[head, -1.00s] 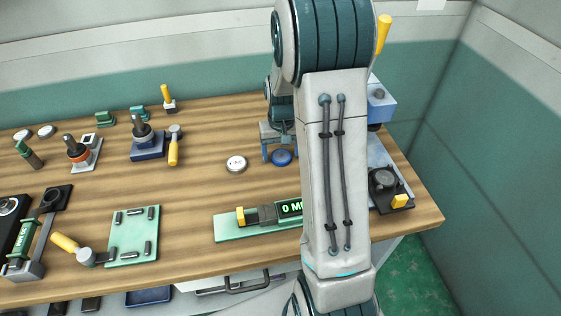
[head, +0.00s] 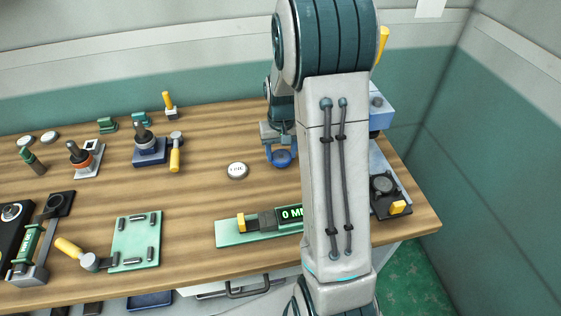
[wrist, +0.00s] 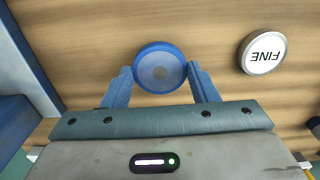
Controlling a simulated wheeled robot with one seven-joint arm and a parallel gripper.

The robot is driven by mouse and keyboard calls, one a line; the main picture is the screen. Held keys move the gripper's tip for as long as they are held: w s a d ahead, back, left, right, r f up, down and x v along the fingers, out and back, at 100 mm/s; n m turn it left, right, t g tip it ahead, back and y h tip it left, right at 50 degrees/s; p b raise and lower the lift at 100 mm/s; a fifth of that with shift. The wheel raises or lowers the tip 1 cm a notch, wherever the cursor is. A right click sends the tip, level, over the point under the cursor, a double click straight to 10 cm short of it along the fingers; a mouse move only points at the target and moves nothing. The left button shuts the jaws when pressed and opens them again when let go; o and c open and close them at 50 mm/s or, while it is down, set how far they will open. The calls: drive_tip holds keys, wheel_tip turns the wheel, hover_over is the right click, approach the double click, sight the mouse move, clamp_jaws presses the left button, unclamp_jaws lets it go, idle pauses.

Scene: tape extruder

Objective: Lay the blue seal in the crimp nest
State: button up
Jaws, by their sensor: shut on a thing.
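The blue seal is a round blue disc (head: 282,158) near the middle of the bench, left of my forearm. In the wrist view the blue seal (wrist: 160,68) sits between the two blue fingertips, touching both. My gripper (head: 279,152) is shut on it; its fingers also show in the wrist view (wrist: 161,80). I cannot tell whether the seal still touches the bench. A black fixture with a round recess (head: 384,184) and a yellow tab stands right of my forearm and may be the crimp nest. My arm hides part of that area.
A white disc marked FINE (head: 237,171) lies left of the gripper. A green gauge with a lit display (head: 260,227) is in front. A blue press-like block (head: 380,108) stands behind the fixture. Several tools and a green plate (head: 136,240) fill the left side.

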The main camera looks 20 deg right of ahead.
sight(281, 156)
drive_tip(key=shift+r+p, duration=1.75)
drive_tip(key=shift+r, duration=1.05)
